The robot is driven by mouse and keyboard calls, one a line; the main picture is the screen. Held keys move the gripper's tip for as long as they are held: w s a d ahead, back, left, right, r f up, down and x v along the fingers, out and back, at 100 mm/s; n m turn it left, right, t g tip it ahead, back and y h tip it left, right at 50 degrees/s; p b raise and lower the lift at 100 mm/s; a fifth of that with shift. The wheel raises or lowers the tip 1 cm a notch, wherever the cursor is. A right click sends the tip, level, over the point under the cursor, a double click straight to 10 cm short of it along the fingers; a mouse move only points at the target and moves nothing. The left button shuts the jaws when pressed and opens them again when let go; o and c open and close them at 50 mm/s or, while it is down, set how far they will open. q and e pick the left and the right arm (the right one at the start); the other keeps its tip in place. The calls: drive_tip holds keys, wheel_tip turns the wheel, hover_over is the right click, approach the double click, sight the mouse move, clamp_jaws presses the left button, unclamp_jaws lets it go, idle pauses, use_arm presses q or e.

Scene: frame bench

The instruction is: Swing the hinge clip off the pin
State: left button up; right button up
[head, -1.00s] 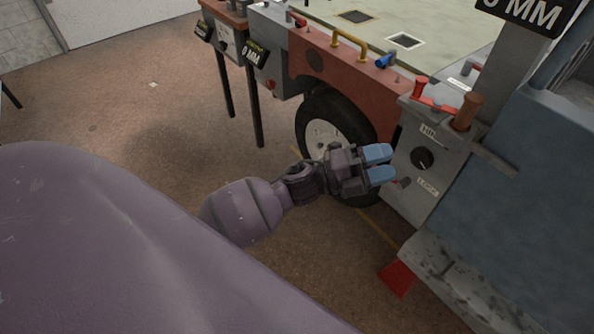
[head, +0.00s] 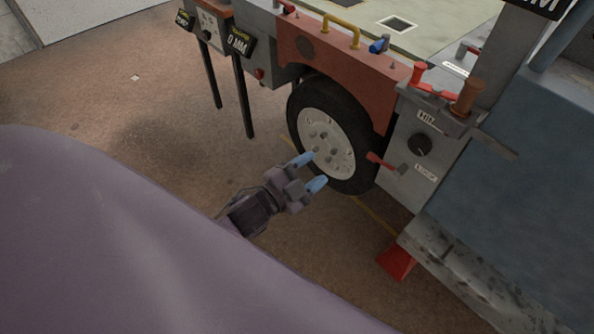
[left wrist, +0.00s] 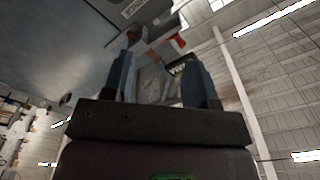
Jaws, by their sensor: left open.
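A grey post box (head: 405,165) stands right of the wheel. On its top a red clip-like bar (head: 432,91) lies between a red knob (head: 418,73) and a brown cylinder (head: 467,96). I cannot tell for sure which parts are the hinge clip and pin. A red lever (head: 385,163) sticks out left from the box's lower front, by a small label. My left gripper (head: 309,171) is open and empty, in front of the wheel, left of the lever and apart from it. Its blue fingers (left wrist: 160,84) stand apart in the left wrist view. My right gripper is not in view.
A black-tyred wheel (head: 327,140) sits under the red-brown frame side (head: 345,65). A yellow handle (head: 341,30) and a blue knob (head: 378,45) stand on it. A blue-grey panel (head: 530,190) blocks the right. A red wedge (head: 396,260) lies low.

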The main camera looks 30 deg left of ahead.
use_arm(q)
drive_tip(key=shift+s+a+f+n+y, duration=0.35)
drive_tip(key=shift+a+f+n+y, duration=0.05)
drive_tip(key=shift+a, duration=0.1)
drive_tip(key=shift+s+a+f+n+y, duration=0.3)
drive_tip(key=shift+a+f+n+y, duration=0.1)
drive_tip(key=shift+a, duration=0.1)
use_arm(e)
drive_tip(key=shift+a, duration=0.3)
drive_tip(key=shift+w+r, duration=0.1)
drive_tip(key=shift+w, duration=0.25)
use_arm(q)
drive_tip(key=shift+r, duration=0.1)
